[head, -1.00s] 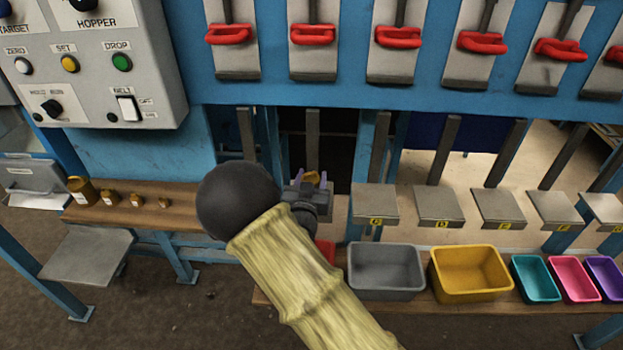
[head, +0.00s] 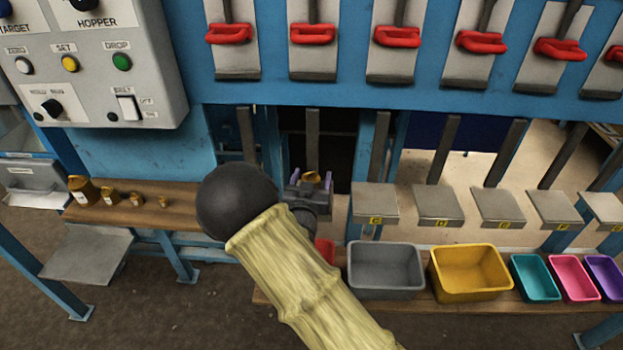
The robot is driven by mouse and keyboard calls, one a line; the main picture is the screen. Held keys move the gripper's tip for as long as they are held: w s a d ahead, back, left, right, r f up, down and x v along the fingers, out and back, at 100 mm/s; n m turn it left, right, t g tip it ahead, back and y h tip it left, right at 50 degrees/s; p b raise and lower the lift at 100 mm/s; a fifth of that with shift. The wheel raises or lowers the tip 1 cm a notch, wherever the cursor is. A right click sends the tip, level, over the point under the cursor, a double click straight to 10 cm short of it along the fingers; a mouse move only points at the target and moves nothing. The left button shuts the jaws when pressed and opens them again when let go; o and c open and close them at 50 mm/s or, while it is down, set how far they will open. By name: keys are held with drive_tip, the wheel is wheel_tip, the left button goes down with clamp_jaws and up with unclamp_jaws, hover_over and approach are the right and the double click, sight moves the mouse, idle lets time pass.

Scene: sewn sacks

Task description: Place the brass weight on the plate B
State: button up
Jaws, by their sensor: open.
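A small brass weight (head: 312,177) shows between the fingertips of my gripper (head: 312,183). The gripper is open, with its purple fingers apart on either side of the weight. Plate B lies under and behind the gripper, left of plate C (head: 375,203). Only a sliver of plate B (head: 340,208) shows at the gripper's right. The weight appears to stand on plate B, but its base and any contact are hidden by the gripper.
Several other brass weights (head: 82,190) stand on a wooden shelf (head: 185,207) at the left. More plates (head: 435,205) run to the right. Below them are a grey bin (head: 385,270), a yellow bin (head: 470,273) and smaller coloured bins. Red handles (head: 313,33) hang above.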

drive_tip(key=s+a+b, duration=0.1)
drive_tip(key=s+b, duration=0.1)
drive_tip(key=s, duration=1)
drive_tip(key=shift+a, duration=0.3)
drive_tip(key=shift+r, duration=0.1)
